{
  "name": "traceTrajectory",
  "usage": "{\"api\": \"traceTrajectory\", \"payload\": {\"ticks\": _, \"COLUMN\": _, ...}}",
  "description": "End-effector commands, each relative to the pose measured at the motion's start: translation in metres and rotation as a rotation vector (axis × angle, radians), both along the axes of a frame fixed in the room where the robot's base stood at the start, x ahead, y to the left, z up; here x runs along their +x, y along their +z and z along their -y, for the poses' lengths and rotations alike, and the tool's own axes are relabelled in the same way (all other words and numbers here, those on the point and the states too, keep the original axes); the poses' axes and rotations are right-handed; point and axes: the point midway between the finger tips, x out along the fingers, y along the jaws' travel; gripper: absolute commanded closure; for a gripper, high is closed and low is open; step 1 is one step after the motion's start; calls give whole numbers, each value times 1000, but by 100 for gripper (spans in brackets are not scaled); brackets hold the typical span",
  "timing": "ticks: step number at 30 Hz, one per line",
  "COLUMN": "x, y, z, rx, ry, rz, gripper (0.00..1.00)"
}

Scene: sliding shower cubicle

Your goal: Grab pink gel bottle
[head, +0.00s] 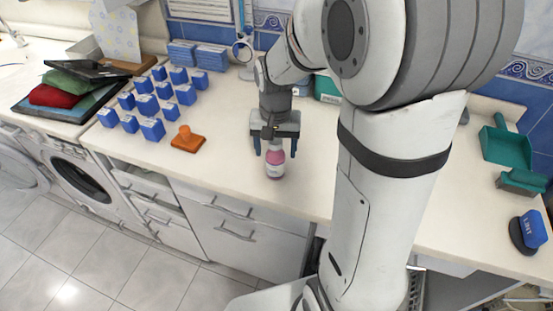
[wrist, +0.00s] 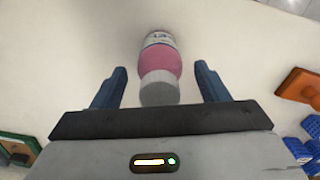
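The pink gel bottle (head: 275,160) stands on the white counter, below my gripper, in the head view. It has a pale cap and a light label. In the wrist view the bottle (wrist: 160,60) lies between my two blue fingers, with its grey-white cap (wrist: 158,88) nearest the palm. My gripper (head: 275,150) points down over it. In the wrist view my gripper (wrist: 160,85) is open, with a visible gap on each side of the bottle. The fingers do not appear to touch it.
Several blue boxes (head: 146,104) and an orange stamp-like object (head: 187,138) stand left of the bottle. A teal dustpan (head: 503,143) and a blue-topped brush (head: 528,231) are at the right. The counter (head: 235,175) around the bottle is clear; its front edge is close.

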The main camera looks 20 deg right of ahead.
Motion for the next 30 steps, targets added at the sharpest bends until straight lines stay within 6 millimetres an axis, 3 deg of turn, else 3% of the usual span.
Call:
{"api": "traceTrajectory", "payload": {"ticks": 16, "x": 0, "y": 0, "z": 1, "rx": 0, "ry": -1, "rz": 0, "gripper": 78}}
{"api": "traceTrajectory", "payload": {"ticks": 24, "x": 0, "y": 3, "z": 1, "rx": 0, "ry": -2, "rz": 2, "gripper": 78}}
{"api": "traceTrajectory", "payload": {"ticks": 30, "x": 1, "y": 34, "z": 1, "rx": 0, "ry": -2, "rz": 6, "gripper": 78}}
